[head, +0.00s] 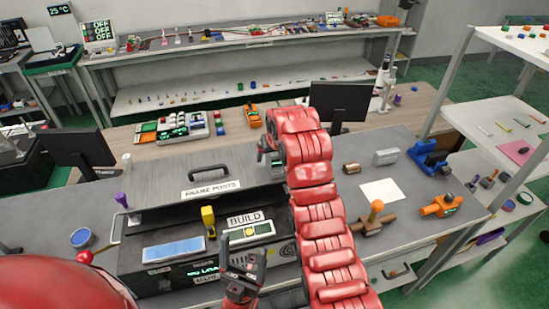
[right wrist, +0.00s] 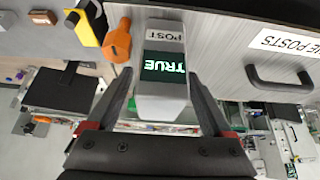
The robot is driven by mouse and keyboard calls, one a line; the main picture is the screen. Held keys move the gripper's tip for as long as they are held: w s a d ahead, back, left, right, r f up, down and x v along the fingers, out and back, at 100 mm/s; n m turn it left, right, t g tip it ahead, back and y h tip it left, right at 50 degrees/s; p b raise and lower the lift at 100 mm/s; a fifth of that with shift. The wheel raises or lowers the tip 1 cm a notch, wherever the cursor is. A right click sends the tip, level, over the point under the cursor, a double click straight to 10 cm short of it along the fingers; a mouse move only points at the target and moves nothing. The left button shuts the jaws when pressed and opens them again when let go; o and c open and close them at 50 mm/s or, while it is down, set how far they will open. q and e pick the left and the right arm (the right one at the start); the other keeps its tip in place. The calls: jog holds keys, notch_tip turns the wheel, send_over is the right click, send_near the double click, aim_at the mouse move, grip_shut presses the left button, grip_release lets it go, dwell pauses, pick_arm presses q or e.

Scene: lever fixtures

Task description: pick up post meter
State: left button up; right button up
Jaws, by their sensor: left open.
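My left gripper (head: 245,262) is open and empty, low in the head view, in front of the "BUILD" panel (head: 248,232).
A dark box has a grey lid (head: 165,165) with a black handle (head: 208,172). A yellow lever (head: 208,217) stands on its front part. A black monitor (head: 340,102) and blue fixture (head: 428,157) are farther right. The bench around the white sheet (head: 383,192) has some free room.

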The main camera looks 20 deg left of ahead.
grip_shut()
dwell(0.5)
